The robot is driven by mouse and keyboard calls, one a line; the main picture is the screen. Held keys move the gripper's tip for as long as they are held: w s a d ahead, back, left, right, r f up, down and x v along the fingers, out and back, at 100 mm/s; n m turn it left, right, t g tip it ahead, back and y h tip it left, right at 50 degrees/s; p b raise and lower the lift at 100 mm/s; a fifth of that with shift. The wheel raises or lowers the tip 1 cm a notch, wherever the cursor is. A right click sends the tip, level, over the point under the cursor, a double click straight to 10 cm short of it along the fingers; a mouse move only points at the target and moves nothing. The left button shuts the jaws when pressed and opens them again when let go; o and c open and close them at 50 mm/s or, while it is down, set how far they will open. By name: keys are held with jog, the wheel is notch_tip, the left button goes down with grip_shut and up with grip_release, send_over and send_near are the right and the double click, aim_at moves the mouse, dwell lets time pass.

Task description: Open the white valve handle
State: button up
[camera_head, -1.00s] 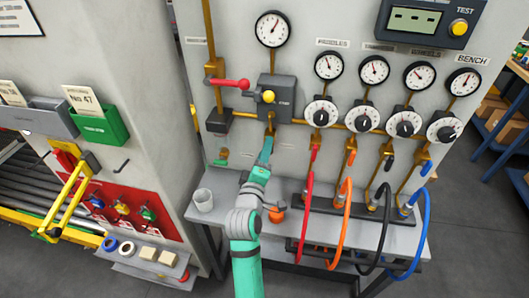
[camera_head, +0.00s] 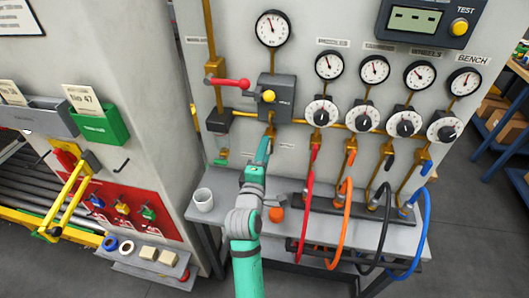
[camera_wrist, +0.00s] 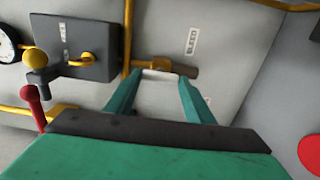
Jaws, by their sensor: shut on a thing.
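The white valve handle (camera_wrist: 158,74) is a small pale bar on a brass valve (camera_wrist: 180,69), below the BLEED label in the wrist view. My gripper (camera_wrist: 160,78) is shut on this handle, with one teal finger on each side of it. In the head view my gripper (camera_head: 268,140) is at the panel, just under the dark grey valve box, and it hides the handle there. I cannot tell how far the handle is turned.
A red lever (camera_head: 232,84) and a yellow knob (camera_head: 269,96) stick out just above my gripper. A pressure gauge (camera_head: 272,29) is higher up. Dials and hoses are to the right. A white cup (camera_head: 203,200) and an orange object (camera_head: 277,214) are on the bench below.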

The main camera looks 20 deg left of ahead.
jog(key=shift+f, duration=0.1)
jog(key=o, duration=1.1)
jog(key=shift+c, duration=0.2)
jog(key=v, duration=1)
jog(key=shift+s, duration=0.4)
jog(key=shift+d, duration=0.1)
jog(key=s+d+f+m+g, duration=0.2)
jog(key=s+d+f+m, duration=0.8)
jog(key=s+f, duration=0.35)
jog(key=s+d+f+m+h, duration=0.1)
jog(key=s+d+m, duration=0.4)
jog(key=s, duration=0.5)
jog(key=s+d+f+m+h, duration=0.1)
jog(key=s+d+m, duration=0.4)
jog(key=s, duration=0.5)
jog(key=d+h, duration=0.1)
jog(key=d, duration=0.1)
jog(key=shift+d+f+m+h, duration=0.2)
jog(key=shift+d+m+h, duration=0.1)
jog(key=shift+h, duration=0.1)
